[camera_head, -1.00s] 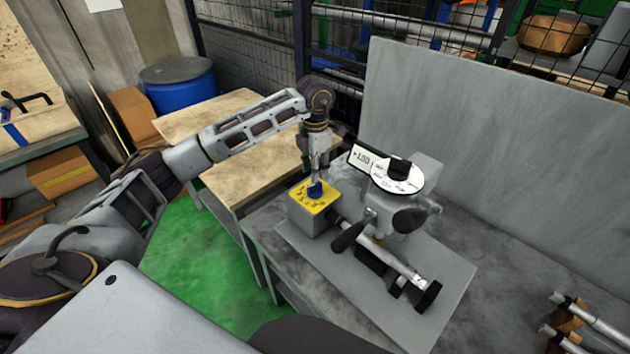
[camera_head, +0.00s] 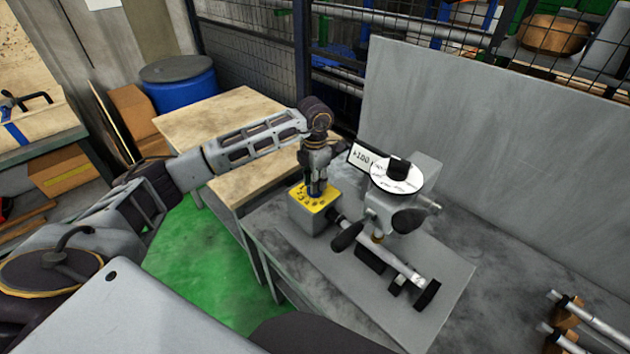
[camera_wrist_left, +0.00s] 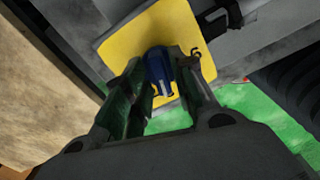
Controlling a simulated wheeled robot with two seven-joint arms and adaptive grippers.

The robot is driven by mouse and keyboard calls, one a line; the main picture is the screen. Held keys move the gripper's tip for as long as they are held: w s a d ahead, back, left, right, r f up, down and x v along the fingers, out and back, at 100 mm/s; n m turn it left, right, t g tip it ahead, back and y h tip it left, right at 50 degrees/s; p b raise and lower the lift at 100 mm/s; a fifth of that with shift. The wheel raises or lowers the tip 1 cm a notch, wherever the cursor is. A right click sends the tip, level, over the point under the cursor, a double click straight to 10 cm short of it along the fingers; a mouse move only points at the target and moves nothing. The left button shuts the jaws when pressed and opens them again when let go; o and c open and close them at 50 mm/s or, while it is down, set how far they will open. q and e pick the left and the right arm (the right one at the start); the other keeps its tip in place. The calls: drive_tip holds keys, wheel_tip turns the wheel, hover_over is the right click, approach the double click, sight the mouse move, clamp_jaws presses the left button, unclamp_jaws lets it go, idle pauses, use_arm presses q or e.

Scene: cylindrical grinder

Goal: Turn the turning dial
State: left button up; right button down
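The turning dial is a blue knob (camera_wrist_left: 158,70) on the top yellow plate (camera_head: 322,200) of a small grey box (camera_head: 304,218). My left gripper (camera_head: 317,190) points down over this plate. In the left wrist view, the two fingers of my left gripper (camera_wrist_left: 160,72) stand on either side of the blue knob and appear closed on it. In the head view the knob is mostly hidden by the fingers. My right gripper is in neither view.
Just right of the box stands the grinder's grey head with a white round scale (camera_head: 397,175), a black knob and dark handles. A grey upright panel (camera_head: 480,140) stands behind. A wooden table (camera_head: 205,125) is at the left, and metal rods (camera_head: 590,315) lie at the lower right.

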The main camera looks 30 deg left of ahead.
use_arm(q)
clamp_jaws()
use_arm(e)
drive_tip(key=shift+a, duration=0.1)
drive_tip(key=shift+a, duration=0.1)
use_arm(q)
drive_tip(key=shift+m+b, duration=1)
drive_tip(key=shift+m, duration=0.5)
drive_tip(key=shift+m+b, duration=0.8)
drive_tip(key=shift+m, duration=0.5)
drive_tip(key=shift+b, duration=0.3)
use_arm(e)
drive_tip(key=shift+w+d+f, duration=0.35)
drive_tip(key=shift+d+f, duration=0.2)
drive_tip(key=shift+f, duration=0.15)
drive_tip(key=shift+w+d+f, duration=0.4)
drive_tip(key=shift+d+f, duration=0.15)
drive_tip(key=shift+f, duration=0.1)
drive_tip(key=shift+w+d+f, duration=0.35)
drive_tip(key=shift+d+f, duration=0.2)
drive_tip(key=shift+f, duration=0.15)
